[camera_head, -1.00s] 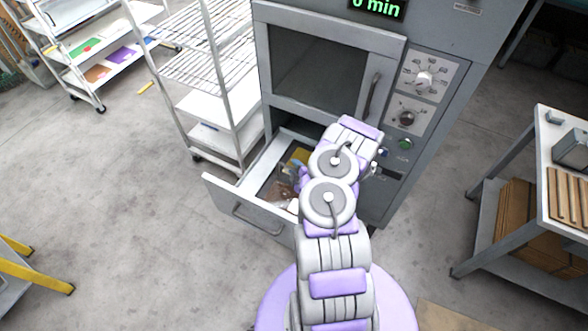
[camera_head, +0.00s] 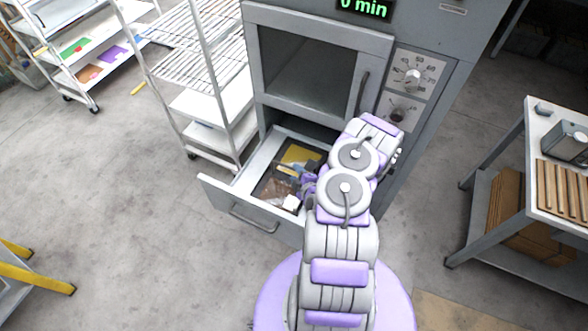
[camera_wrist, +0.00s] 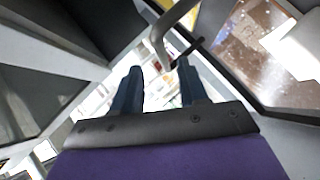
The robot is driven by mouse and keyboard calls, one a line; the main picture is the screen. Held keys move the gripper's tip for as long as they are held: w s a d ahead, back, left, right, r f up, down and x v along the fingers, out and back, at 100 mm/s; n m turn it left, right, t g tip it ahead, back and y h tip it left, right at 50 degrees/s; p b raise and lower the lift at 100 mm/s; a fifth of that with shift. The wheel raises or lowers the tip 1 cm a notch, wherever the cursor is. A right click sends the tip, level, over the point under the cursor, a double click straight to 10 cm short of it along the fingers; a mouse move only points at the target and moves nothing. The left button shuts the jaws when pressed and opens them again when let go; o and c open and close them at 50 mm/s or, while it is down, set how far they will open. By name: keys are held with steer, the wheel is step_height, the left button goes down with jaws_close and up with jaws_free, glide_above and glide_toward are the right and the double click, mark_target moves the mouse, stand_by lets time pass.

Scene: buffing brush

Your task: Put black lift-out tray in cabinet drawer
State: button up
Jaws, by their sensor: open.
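The cabinet drawer (camera_head: 240,205) is pulled out, low on the grey cabinet. The black lift-out tray (camera_head: 262,186) shows inside its walls, holding yellow, brown and white items; I cannot tell whether it rests on the drawer floor. My gripper (camera_head: 297,177) is at the tray's right side, partly hidden by my arm. In the wrist view my gripper (camera_wrist: 158,75) has its two dark blue fingers apart, with nothing clearly held. A grey curved bar (camera_wrist: 165,35) lies just beyond the fingertips. The tray's dark rim (camera_wrist: 225,70) and brown contents are at the right.
A cabinet chamber (camera_head: 305,70) with a handled frame is above the drawer. A white wire rack (camera_head: 205,100) stands close at the left. A table (camera_head: 560,180) with a wooden rack is at the right. The floor in front of the drawer is clear.

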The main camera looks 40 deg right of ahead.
steer(key=w+a+r+g+y, duration=0.4)
steer(key=w+a+r, duration=0.35)
steer(key=r, duration=0.25)
steer(key=s+a+r+m+g, duration=0.1)
steer(key=s+a+r+g, duration=0.1)
steer(key=s+a+r, duration=0.3)
steer(key=a+r+m+g, duration=0.1)
steer(key=a+r+g, duration=0.15)
steer(key=r, duration=0.55)
steer(key=s+a+r+m+g, duration=0.2)
steer(key=s+a+r, duration=0.2)
steer(key=s, duration=0.6)
steer(key=s+a+r+m+g, duration=0.2)
steer(key=s+a+r, duration=0.3)
steer(key=s+r, duration=0.4)
steer(key=s+a+r+m+g, duration=0.2)
steer(key=s+a+r, duration=0.3)
steer(key=s, duration=0.5)
steer(key=shift+s+a+r+m, duration=0.25)
steer(key=shift+s+r+m, duration=0.15)
steer(key=shift+r+m, duration=0.35)
